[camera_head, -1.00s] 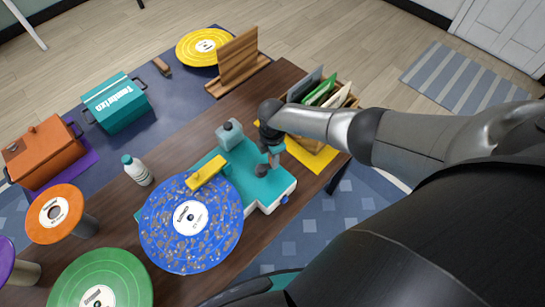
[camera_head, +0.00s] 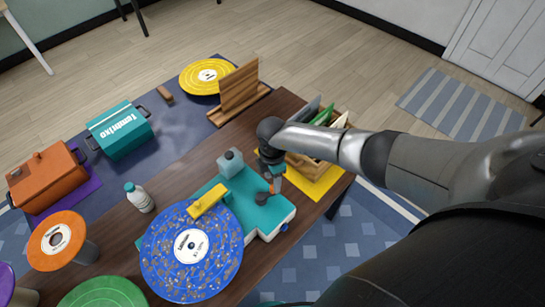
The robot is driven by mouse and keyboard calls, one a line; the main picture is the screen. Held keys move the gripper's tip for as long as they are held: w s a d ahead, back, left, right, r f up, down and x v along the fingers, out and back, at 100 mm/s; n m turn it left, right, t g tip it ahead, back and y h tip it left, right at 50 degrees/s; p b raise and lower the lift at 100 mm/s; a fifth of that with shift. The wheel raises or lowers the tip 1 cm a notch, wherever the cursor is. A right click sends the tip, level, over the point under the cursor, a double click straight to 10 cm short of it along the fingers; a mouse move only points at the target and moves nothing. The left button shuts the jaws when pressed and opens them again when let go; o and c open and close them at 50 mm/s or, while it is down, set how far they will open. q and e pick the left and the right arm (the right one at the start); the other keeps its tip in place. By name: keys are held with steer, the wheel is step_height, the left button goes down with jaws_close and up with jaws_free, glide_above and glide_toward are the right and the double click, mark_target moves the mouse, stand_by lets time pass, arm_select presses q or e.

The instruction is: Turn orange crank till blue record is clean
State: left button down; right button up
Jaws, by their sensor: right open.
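The blue record (camera_head: 168,260) lies on the teal record-cleaning machine (camera_head: 265,220) and carries many grey-brown dirt patches. A yellow arm (camera_head: 208,202) of the machine reaches over the record's upper edge. My right gripper (camera_head: 267,195) is open, pointing down over the right part of the machine. A small orange part (camera_head: 270,181) shows at its fingers, probably the crank; most of it is hidden, and I cannot tell whether the fingers touch it. My left gripper is out of view.
A white bottle (camera_head: 139,198) stands left of the machine. An orange record (camera_head: 57,240) on a stand and a green record (camera_head: 103,292) are at lower left. A wooden crate (camera_head: 309,170) of records on a yellow mat is just right of my gripper. A wooden rack (camera_head: 239,88) stands behind.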

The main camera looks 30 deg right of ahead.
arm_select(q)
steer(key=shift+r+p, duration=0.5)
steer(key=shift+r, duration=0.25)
arm_select(e)
step_height(320, 180, up, 10)
steer(key=shift+r, duration=0.15)
stand_by(0.8)
